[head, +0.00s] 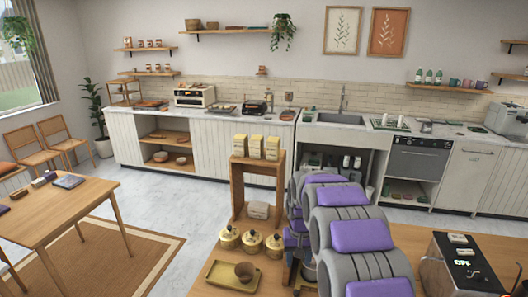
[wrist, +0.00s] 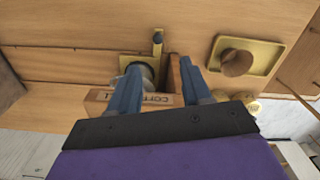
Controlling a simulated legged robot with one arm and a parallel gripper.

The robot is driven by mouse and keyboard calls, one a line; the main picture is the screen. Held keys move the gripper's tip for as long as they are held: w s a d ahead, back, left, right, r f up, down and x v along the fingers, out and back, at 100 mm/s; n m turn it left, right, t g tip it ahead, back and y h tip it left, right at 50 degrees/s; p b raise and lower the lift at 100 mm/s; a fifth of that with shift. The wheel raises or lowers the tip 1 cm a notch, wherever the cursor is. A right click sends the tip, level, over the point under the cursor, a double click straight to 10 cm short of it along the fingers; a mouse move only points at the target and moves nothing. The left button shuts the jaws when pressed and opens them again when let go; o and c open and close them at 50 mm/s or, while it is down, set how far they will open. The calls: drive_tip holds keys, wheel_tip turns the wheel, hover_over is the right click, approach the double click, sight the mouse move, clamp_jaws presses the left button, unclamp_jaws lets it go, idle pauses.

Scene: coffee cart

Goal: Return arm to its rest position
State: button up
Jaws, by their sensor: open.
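My arm, grey with purple panels, is folded up in the middle of the head view. A small wooden box (wrist: 160,99) marked with letters shows between and behind the fingers. A round metal piece with a dark handle (wrist: 157,42) on a brass plate lies just beyond the fingertips. I see nothing gripped; whether the fingers touch the box I cannot tell.
A yellow tray (head: 215,272) with a brown cup (head: 245,271) lies left of my arm. Lidded canisters (head: 252,242) stand behind it, before a wooden shelf (head: 237,187) with coffee bags (head: 255,147). A black device (head: 465,262) stands at right. Open floor (head: 150,205) lies left.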

drive_tip(key=s+r, duration=0.3)
drive_tip(key=s, duration=0.7)
drive_tip(key=s+d+r+g+b, duration=0.1)
drive_tip(key=s+r, duration=0.2)
drive_tip(key=s, duration=0.7)
drive_tip(key=s+r, duration=0.3)
drive_tip(key=s, duration=0.7)
drive_tip(key=s+f, duration=0.2)
drive_tip(key=s, duration=1.1)
drive_tip(key=shift+s+d+g+b, duration=0.15)
drive_tip(key=shift+d+g+b, duration=0.15)
drive_tip(key=shift+d+b, duration=0.1)
